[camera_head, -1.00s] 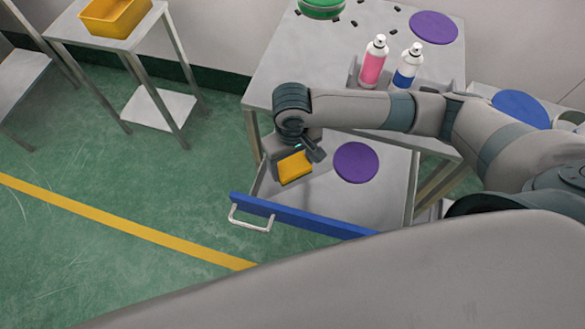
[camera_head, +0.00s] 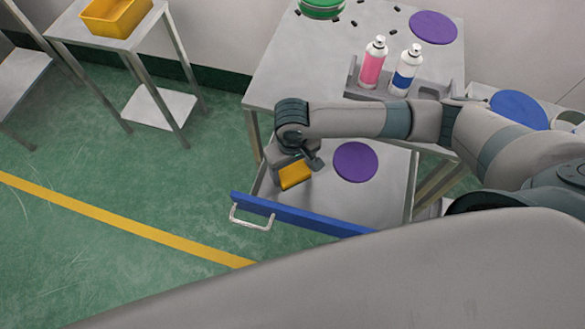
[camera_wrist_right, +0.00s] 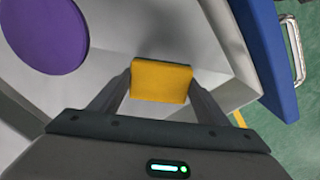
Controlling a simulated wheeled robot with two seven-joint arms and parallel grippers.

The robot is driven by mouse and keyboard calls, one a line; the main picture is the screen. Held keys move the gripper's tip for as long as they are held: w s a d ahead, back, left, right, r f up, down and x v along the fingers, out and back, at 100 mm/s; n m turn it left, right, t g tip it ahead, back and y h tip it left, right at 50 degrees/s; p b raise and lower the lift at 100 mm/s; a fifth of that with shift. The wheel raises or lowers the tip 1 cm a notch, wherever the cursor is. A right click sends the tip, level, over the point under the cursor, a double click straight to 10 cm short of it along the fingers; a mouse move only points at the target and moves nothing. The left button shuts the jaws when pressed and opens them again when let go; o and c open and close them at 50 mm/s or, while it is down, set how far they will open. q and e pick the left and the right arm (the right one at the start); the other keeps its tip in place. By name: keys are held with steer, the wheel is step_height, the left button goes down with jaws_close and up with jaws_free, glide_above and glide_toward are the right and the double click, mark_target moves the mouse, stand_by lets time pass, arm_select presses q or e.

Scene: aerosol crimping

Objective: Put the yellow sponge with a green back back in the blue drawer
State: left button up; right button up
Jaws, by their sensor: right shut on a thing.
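The yellow sponge (camera_head: 296,174) is held by my right gripper (camera_head: 303,162) inside the open blue drawer, near its left side. Its green back is hidden in these views. In the right wrist view the sponge (camera_wrist_right: 161,81) sits between the two fingers of my right gripper (camera_wrist_right: 160,90), which is shut on it. Whether the sponge touches the drawer floor I cannot tell. The drawer has a blue front (camera_head: 300,215) with a pale handle and a grey inside. It also shows in the right wrist view (camera_wrist_right: 262,45). My left gripper is not in view.
A purple disc (camera_head: 355,162) lies in the drawer to the right of the sponge. On the tabletop above are a pink-labelled can (camera_head: 373,64) and a blue-labelled can (camera_head: 406,72) in a grey rack, and another purple disc (camera_head: 433,27). A yellow bin (camera_head: 115,16) stands far left.

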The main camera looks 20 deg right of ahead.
mark_target(292, 172)
steer(key=o, duration=1.1)
steer(key=shift+f, duration=0.1)
step_height(292, 172, up, 12)
steer(key=b, duration=0.1)
